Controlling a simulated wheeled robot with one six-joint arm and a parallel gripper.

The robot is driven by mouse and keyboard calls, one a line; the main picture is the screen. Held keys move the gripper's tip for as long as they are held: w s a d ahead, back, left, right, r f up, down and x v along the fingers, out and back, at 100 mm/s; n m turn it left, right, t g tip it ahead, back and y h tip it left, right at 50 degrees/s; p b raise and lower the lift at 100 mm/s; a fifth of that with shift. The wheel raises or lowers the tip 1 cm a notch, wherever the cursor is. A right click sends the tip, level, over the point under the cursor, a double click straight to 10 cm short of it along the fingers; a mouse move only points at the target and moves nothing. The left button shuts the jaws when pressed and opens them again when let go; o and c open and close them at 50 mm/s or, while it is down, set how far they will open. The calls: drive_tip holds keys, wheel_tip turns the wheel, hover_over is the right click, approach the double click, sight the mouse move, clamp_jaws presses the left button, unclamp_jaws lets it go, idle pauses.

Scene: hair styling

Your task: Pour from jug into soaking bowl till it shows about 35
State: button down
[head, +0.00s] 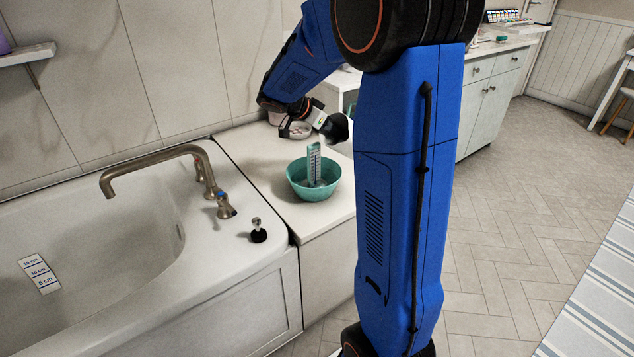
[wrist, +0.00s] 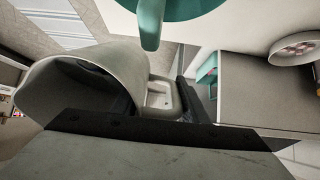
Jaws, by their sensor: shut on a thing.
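The teal soaking bowl (head: 300,190) stands on the white ledge beside the bathtub, with an upright scale strip (head: 314,160) in it; its reading is too small to make out. My gripper (head: 322,124) is above and just behind the bowl, partly hidden by my arm. It is shut on the pale grey jug (wrist: 90,88), which fills the left of the wrist view, mouth toward the left. In the head view the jug is barely distinguishable. The teal bowl shows at the top edge of the wrist view (wrist: 192,8). No stream of liquid is visible.
A small pale dish with pinkish contents (head: 299,131) stands behind the bowl. The bathtub (head: 130,285), with its tap (head: 150,163) and a black plug (head: 258,233), lies left.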

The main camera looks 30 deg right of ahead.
idle(0.4)
drive_tip(key=shift+r+h, duration=0.4)
drive_tip(key=shift+h, duration=0.2)
idle(0.7)
drive_tip(key=shift+d+f+y, duration=0.25)
drive_tip(key=shift+f+y, duration=0.15)
drive_tip(key=shift+y, duration=0.6)
drive_tip(key=shift+d+f+y, duration=0.25)
drive_tip(key=shift+f+y, duration=0.1)
drive_tip(key=shift+y, duration=0.65)
drive_tip(key=shift+d+f+y, duration=0.25)
drive_tip(key=shift+f+y, duration=0.15)
drive_tip(key=shift+y, duration=0.9)
